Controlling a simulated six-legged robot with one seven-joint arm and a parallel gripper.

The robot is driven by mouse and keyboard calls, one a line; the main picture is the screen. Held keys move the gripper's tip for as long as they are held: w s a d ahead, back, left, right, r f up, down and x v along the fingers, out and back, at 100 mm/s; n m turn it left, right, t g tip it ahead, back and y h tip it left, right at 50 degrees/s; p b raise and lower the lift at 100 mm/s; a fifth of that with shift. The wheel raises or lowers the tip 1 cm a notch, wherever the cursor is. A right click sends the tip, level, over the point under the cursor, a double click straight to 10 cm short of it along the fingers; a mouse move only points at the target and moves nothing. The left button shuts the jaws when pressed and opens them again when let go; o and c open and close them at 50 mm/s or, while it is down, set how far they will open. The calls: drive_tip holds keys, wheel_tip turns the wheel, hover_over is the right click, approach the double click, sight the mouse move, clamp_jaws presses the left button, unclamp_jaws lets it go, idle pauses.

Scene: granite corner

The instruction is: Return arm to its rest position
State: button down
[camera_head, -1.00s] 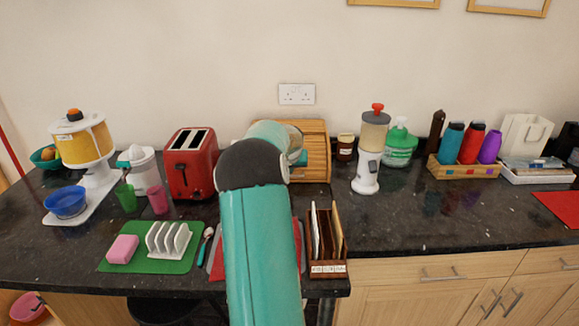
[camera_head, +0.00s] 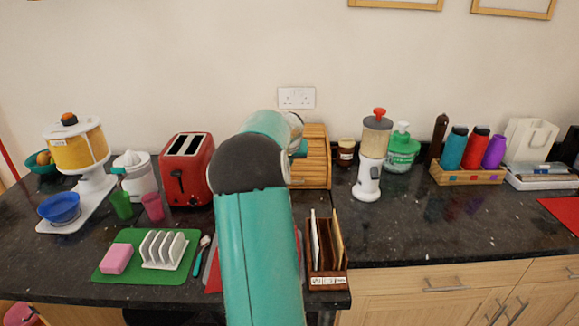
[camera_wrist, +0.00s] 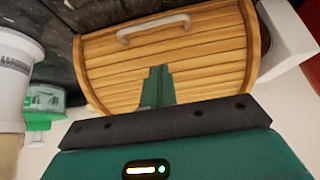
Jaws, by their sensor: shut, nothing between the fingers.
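My teal and black arm rises from the bottom centre of the head view and bends over the counter, hiding part of what lies behind it. In the wrist view my gripper (camera_wrist: 157,88) shows as a narrow teal pair of fingers pressed together. It is shut and empty. It is in front of the wooden roll-top bread box (camera_wrist: 200,60), which fills much of that view; I cannot tell the distance. The bread box (camera_head: 317,160) also shows in the head view, partly hidden behind my arm.
A red toaster (camera_head: 187,170) stands left of my arm. A letter rack (camera_head: 327,268) stands close on its right at the counter's front edge.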

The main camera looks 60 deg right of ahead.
drive_tip(key=v, duration=0.7)
drive_tip(key=shift+s+a, duration=0.35)
drive_tip(key=shift+a, duration=0.2)
drive_tip(key=w+a+r+n+t+y, duration=0.1)
drive_tip(key=w+a+r+n, duration=0.15)
drive_tip(key=a, duration=0.85)
drive_tip(key=w+a+r+n+t+y, duration=0.15)
drive_tip(key=w+a, duration=0.25)
drive_tip(key=a, duration=0.7)
drive_tip(key=w+a+r+n+y, duration=0.1)
drive_tip(key=w+a+n, duration=0.15)
drive_tip(key=a, duration=0.95)
drive_tip(key=s+a+f+n, duration=0.1)
drive_tip(key=s+a, duration=0.3)
drive_tip(key=a, duration=0.4)
drive_tip(key=s+a+f+n+y, duration=0.1)
drive_tip(key=s+a+f+n, duration=0.1)
drive_tip(key=a, duration=0.7)
drive_tip(key=s+a+f+n+y, duration=0.1)
drive_tip(key=s+a+n, duration=0.2)
drive_tip(key=s+a, duration=0.3)
drive_tip(key=a, duration=0.3)
drive_tip(key=shift+a+f, duration=0.25)
